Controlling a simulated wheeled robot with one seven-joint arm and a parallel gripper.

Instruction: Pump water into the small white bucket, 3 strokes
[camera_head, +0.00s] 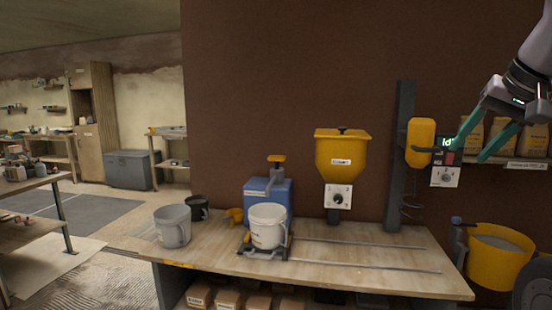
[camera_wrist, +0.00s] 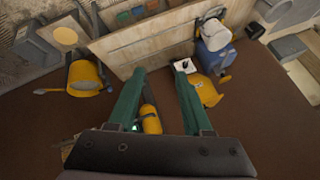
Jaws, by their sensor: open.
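The small white bucket (camera_head: 268,228) stands upright on a dark stand on the bench, in front of a blue water container (camera_head: 283,188). A pump with a yellow top (camera_head: 276,159) rises from the container, above and behind the bucket. The bucket's inside cannot be seen well. My gripper (camera_head: 473,150) is at the upper right, open and empty, far from the pump and bucket. In the wrist view my open gripper (camera_wrist: 160,68) points towards the bench; the blue container (camera_wrist: 216,40) shows small at the top right.
A yellow hopper (camera_head: 342,155) with a dial stands right of the pump. A dark post (camera_head: 401,170) and yellow cylinder (camera_head: 420,140) stand nearer my gripper. Grey (camera_head: 172,227) and black (camera_head: 197,207) buckets are at left. A large yellow bucket (camera_head: 497,262) is at right. The bench front is clear.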

